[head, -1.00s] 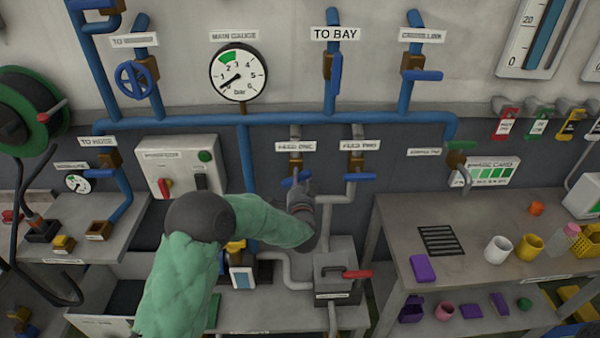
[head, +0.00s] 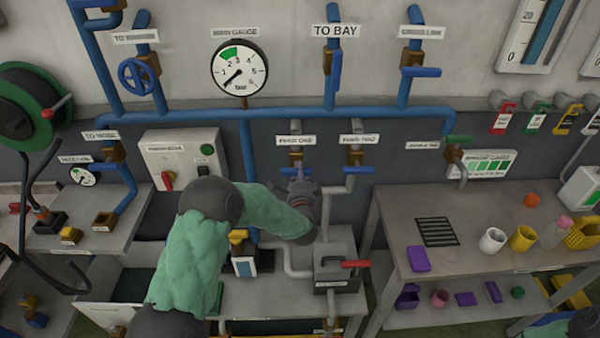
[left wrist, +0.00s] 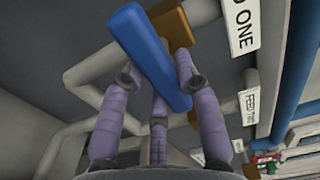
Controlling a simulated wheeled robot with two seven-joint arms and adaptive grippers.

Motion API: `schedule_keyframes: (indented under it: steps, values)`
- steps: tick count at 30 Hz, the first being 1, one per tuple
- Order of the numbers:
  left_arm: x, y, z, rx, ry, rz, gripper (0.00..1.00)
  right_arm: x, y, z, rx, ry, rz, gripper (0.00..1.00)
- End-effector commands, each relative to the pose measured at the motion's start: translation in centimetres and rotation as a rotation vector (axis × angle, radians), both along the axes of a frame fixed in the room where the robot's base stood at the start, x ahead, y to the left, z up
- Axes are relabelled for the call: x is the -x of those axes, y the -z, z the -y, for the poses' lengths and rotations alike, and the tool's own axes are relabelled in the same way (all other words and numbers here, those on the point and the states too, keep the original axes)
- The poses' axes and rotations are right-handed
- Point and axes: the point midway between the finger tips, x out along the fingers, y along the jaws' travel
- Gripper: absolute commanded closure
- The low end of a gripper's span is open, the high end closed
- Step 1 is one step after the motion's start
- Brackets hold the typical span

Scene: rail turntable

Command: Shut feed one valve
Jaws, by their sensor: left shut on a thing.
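The feed one valve has a brown body (left wrist: 172,22) and a blue lever (left wrist: 150,58); its label (head: 296,140) sits above it in the head view. My left gripper (head: 302,182) reaches up to it from below. In the left wrist view its purple fingers (left wrist: 157,72) are around the blue lever and shut on it. The lever shows in the head view (head: 287,171), partly hidden by the gripper, and its exact angle is hard to tell there. My right gripper is out of view.
The feed two valve, with its blue lever (head: 361,169) lying sideways, is close on the right. The main gauge (head: 239,67) is above left. A grey box with a red handle (head: 355,264) is below the gripper. A workbench (head: 400,235) stands at the right.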

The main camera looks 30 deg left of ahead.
Motion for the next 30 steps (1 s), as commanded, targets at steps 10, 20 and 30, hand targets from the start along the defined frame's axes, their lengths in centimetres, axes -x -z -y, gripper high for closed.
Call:
schedule_keyframes:
  steps: [10, 20, 30]
  values:
    - [0.0, 0.1, 0.1, -0.004, 0.002, -0.005, 1.0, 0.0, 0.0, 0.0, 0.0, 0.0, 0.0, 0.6]
    - [0.0, 0.1, 0.0, -0.002, 0.001, -0.002, 0.43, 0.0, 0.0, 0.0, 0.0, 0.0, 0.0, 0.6]
    - [2.2, 0.0, 1.4, -0.001, 0.002, -0.003, 0.43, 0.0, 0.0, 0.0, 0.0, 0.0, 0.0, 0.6]
